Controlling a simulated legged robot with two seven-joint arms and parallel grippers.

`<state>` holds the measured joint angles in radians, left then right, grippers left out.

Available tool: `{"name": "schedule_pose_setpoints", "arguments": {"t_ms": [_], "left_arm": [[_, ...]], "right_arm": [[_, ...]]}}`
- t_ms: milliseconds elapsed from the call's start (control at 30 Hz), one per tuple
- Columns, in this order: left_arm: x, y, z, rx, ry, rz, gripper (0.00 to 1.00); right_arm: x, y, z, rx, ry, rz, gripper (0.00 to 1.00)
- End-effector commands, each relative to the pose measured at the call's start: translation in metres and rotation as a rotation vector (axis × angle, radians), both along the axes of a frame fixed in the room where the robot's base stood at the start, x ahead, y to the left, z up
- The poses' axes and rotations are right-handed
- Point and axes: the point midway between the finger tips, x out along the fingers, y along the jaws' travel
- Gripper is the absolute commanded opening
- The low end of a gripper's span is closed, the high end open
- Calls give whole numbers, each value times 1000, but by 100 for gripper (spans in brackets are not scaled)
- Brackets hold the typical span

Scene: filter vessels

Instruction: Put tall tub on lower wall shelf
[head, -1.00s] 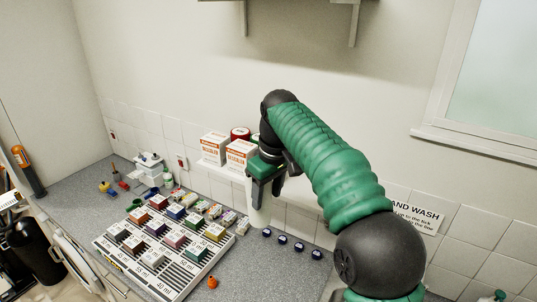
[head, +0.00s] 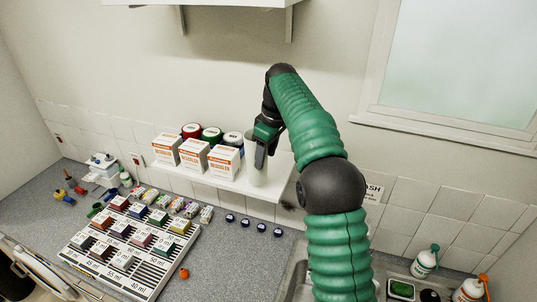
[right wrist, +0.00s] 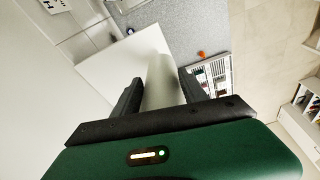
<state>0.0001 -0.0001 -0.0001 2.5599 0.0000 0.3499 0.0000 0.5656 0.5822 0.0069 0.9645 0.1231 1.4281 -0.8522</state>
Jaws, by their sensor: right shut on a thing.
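The tall tub (head: 257,172) is a pale, slim cylinder. My right gripper (head: 262,150) is shut on its upper part and holds it upright. In the right wrist view the tub (right wrist: 161,75) stands between the two dark fingers (right wrist: 160,92). The lower wall shelf (head: 276,190) is a white board on the tiled wall. The tub is at the shelf's right part, beside the boxes; whether its base touches the board I cannot tell. The shelf also shows in the right wrist view (right wrist: 110,62). My left gripper is not in view.
White-and-orange boxes (head: 194,156) and lidded tubs (head: 212,134) fill the shelf's left part. An upper shelf (head: 220,3) hangs above. The counter holds a slotted rack (head: 130,245) of small boxes and several blue caps (head: 246,224). The shelf's right end is bare.

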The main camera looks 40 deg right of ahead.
Motion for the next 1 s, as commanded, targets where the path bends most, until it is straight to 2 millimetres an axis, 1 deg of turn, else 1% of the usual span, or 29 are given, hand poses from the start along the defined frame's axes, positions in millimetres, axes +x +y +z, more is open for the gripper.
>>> {"name": "schedule_pose_setpoints", "arguments": {"t_ms": [167, 200, 533, 867, 900, 1000], "left_arm": [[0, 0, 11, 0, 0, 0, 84], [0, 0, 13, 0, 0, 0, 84], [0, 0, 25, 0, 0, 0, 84], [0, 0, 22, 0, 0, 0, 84], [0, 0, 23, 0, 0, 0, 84], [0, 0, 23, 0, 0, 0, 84]], "right_arm": [[1, -14, 1, -1, 0, -2, 9], [1, -16, -2, 1, 0, -1, 9], [0, -12, -33, 0, 0, 0, 9], [1, -14, -40, 0, -1, 0, 9], [1, -14, -40, 0, -1, 0, 53], [1, -14, -40, 0, -1, 0, 66]]}}
